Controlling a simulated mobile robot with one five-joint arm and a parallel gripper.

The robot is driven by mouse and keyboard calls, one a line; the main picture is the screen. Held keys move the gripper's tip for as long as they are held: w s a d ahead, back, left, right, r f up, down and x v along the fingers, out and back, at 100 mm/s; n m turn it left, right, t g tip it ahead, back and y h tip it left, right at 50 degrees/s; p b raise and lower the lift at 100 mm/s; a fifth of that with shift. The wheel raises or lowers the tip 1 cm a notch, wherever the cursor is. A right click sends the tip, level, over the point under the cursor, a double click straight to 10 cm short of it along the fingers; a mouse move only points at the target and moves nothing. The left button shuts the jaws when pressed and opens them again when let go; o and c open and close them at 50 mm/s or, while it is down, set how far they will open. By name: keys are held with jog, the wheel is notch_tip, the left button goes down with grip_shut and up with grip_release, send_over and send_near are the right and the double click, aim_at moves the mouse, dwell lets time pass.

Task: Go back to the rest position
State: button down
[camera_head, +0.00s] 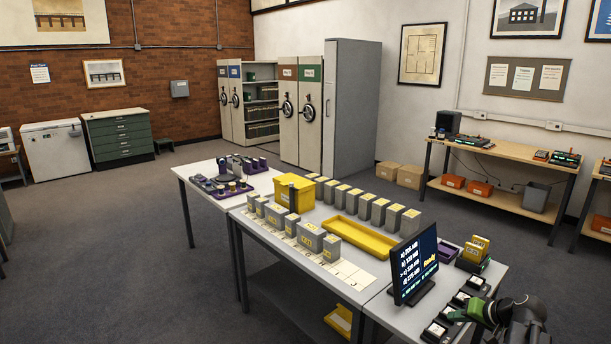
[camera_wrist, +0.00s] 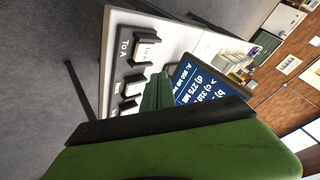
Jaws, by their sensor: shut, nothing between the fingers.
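My gripper (camera_head: 470,312), green, is at the lower right of the head view, over the near end of the long table by the small black devices. In the wrist view its green fingers (camera_wrist: 156,92) are together with nothing seen between them. My dark arm runs off the bottom right corner. A black monitor (camera_head: 415,266) with white and yellow text stands just left of my gripper. It also shows in the wrist view (camera_wrist: 200,92), turned on its side.
Several black devices (camera_head: 440,330) line the near table end. A yellow tray (camera_head: 358,236), a yellow bin (camera_head: 293,193) and rows of grey boxes (camera_head: 411,221) fill the table beyond. A side bench (camera_head: 500,160) stands at right. The floor (camera_head: 110,250) at left is clear.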

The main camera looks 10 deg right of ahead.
jog(key=w+a+n+g+y, duration=0.15)
jog(key=w+a, duration=0.25)
jog(key=a, duration=0.4)
jog(key=w+a+n, duration=0.2)
jog(key=w+a, duration=0.1)
jog(key=a, duration=0.5)
jog(key=a+f+n+g+p, duration=0.1)
jog(key=a+n+g, duration=0.1)
jog(key=a, duration=0.8)
jog(key=a+f+n+g+p, duration=0.1)
jog(key=a+f+g, duration=0.1)
jog(key=a, duration=0.8)
jog(key=s+a+f+n+g+h, duration=0.1)
jog(key=s+a+n, duration=0.1)
jog(key=s+a, duration=0.35)
jog(key=s+m+h, duration=0.1)
jog(key=s+d+f+g+h, duration=0.1)
jog(key=s+d+m+g+h, duration=0.1)
jog(key=s, duration=0.1)
jog(key=shift+d+f+m, duration=0.1)
jog(key=shift+f+m, duration=0.05)
jog(key=shift+m, duration=0.2)
